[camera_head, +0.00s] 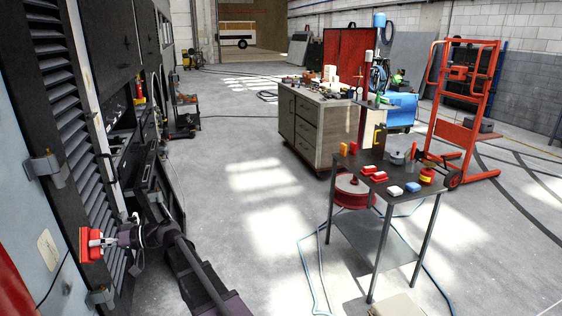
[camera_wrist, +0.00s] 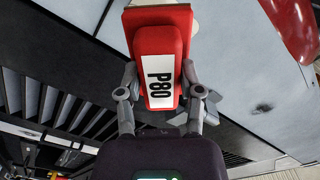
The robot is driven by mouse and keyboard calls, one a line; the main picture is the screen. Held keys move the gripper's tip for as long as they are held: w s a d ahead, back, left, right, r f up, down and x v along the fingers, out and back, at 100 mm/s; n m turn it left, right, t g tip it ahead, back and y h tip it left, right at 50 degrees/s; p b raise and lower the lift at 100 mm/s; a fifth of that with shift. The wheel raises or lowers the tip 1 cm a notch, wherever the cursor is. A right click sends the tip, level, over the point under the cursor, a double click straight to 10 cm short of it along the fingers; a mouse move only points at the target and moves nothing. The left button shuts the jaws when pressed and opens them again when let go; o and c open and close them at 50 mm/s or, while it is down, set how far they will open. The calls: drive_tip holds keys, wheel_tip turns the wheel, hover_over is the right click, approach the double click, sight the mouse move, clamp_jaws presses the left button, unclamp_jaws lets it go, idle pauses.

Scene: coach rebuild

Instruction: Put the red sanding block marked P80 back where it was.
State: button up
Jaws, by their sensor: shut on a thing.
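The red sanding block (camera_wrist: 158,60) carries a white label reading P80 in the wrist view. My gripper (camera_wrist: 160,98) is shut on it, with one finger at each side. The block's far end lies against or close to a pale surface; I cannot tell if they touch. In the head view my gripper (camera_head: 106,241) is at the lower left with the red block (camera_head: 88,246) at its tip, in front of the coach's louvred side.
The coach side (camera_head: 75,130) with louvres and hinges runs close along the left. A wooden workbench (camera_head: 318,125) and a red hand truck (camera_head: 461,120) stand behind. The middle floor is clear, with hoses near the table.

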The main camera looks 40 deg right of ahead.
sight(97, 237)
drive_tip(key=shift+r+p, duration=1.75)
drive_tip(key=shift+r, duration=0.6)
drive_tip(key=shift+w, duration=0.1)
